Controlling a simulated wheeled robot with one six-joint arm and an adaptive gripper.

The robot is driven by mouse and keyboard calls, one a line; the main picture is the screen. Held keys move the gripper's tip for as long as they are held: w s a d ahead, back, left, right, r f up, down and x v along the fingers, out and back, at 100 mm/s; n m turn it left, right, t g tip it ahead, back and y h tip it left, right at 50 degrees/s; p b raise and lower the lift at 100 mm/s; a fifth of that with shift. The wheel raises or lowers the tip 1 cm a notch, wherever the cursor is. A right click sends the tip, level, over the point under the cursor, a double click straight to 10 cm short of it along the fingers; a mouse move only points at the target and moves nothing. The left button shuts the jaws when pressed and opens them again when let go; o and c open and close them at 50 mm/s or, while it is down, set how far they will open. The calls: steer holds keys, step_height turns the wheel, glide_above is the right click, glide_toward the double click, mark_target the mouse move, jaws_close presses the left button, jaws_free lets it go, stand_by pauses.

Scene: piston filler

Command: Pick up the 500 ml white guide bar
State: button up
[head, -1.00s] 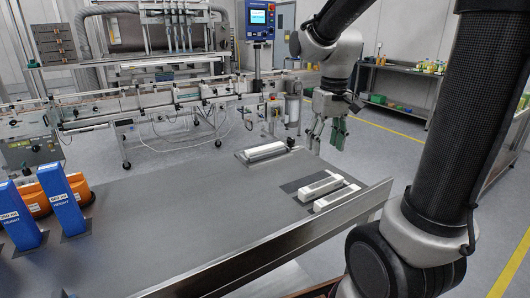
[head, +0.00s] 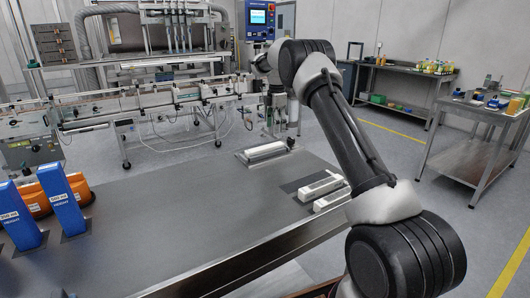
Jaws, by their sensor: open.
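Three white bars lie on the grey table. One white bar (head: 265,151) is on a plate near the table's back edge. A second white bar (head: 320,188) lies on a dark mat at the right, and a third (head: 332,199) lies beside it, partly hidden by my arm. No size marking is readable on them, so I cannot tell which is the 500 ml one. My gripper (head: 277,126) hangs just behind and above the back bar, apart from the two at the right. It is open, with nothing seen in it; its fingers are small and dark here.
Two blue height blocks (head: 62,199) stand at the table's left, beside orange parts (head: 38,199). A filling machine with a conveyor (head: 150,108) stands behind the table. The table's middle (head: 170,215) is clear. A side bench (head: 480,112) stands at the right.

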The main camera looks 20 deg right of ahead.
mark_target(277, 144)
steer(key=shift+s+f+n, duration=0.25)
steer(key=shift+n, duration=0.65)
steer(key=f, duration=0.7)
steer(key=shift+w+d+f, duration=0.2)
steer(key=shift+d+f, duration=0.05)
steer(key=shift+d, duration=0.05)
jaws_close()
